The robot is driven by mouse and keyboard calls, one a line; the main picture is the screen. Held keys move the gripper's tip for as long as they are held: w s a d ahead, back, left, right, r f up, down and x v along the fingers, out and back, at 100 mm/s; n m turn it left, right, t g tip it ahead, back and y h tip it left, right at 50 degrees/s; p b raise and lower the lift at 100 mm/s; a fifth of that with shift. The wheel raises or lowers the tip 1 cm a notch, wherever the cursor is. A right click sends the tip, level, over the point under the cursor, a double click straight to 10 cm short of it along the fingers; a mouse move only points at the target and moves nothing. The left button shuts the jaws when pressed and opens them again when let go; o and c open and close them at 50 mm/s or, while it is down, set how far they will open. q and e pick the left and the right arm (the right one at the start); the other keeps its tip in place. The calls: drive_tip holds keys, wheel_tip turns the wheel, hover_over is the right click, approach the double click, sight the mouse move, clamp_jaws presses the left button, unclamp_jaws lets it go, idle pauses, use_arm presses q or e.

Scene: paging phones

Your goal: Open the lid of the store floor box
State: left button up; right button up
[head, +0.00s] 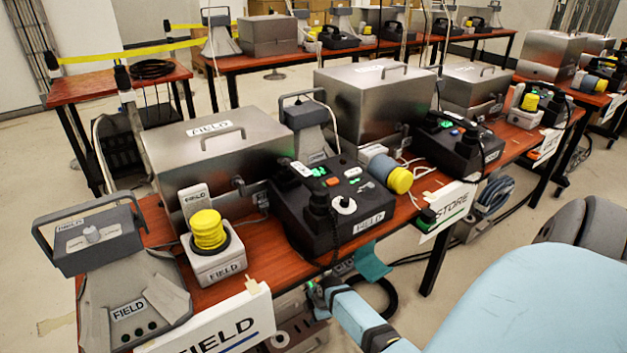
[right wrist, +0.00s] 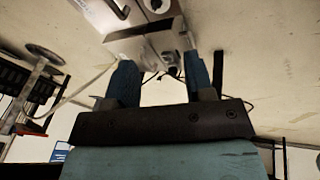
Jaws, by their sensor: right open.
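A grey floor unit (head: 487,220) with coiled hose or cable stands on the floor under the table, behind the STORE sign (head: 447,210). Another grey floor box (head: 297,335) shows partly below the front table near the FIELD sign (head: 222,328). My right gripper (head: 322,292) is low by the front table's edge, only partly visible. In the right wrist view its two blue fingers (right wrist: 160,85) are spread, with nothing held. A grey metal box (right wrist: 140,38) with a handle and round fittings lies beyond them. I cannot tell which box this is. My left gripper is out of view.
The wooden table (head: 160,225) carries a black FIELD console (head: 345,225), metal cases and grey phone units. Black cables (head: 425,258) run under it. Bare floor (head: 410,290) shows between the table and my arm.

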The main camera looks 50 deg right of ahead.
idle(0.4)
